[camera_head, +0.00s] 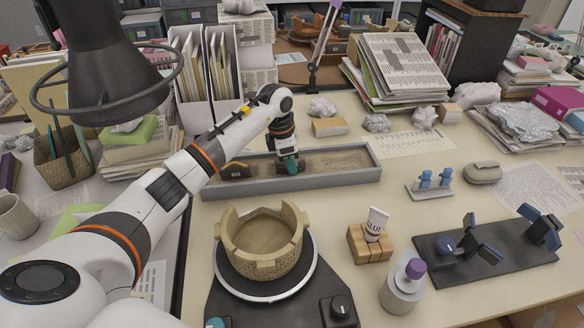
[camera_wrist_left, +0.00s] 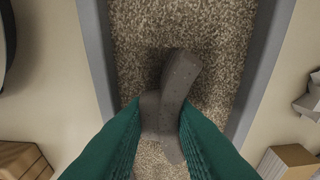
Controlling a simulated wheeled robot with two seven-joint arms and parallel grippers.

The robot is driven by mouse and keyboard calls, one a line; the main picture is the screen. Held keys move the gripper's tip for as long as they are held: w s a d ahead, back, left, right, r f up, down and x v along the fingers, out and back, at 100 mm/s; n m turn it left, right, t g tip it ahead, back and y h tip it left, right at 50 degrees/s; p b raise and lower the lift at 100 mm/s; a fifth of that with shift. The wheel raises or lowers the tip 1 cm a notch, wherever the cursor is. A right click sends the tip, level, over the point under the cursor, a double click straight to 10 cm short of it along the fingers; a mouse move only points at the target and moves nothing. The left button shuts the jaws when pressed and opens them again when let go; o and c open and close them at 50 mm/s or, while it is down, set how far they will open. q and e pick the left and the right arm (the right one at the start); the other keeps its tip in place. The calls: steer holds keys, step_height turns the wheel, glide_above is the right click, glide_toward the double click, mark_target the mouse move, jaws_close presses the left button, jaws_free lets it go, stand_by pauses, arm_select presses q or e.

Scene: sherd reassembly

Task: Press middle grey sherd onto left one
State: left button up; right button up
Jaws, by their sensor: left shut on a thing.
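My left gripper (camera_head: 289,168) reaches down into the long grey sand tray (camera_head: 345,177) in the head view. In the left wrist view its green fingers (camera_wrist_left: 160,112) are shut on a grey sherd (camera_wrist_left: 150,108) just over or at the sand. A longer, speckled grey piece (camera_wrist_left: 182,75) lies across it and seems to touch it. I cannot tell whether the two are joined or only overlap in this view. In the head view the gripper hides most of the sherds. A dark piece (camera_head: 236,170) lies at the tray's left end. My right gripper is not in view.
A pale bowl with a broken rim (camera_head: 262,262) stands on a turntable in front of the tray. A glue tube (camera_head: 376,222) in a wooden block, a purple-capped bottle (camera_head: 408,285) and a black clamp board (camera_head: 500,262) stand at the right. The tray's right half is bare sand.

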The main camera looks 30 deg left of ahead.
arm_select(q)
steer(key=shift+r+p, duration=2.4)
steer(key=shift+r, duration=1.15)
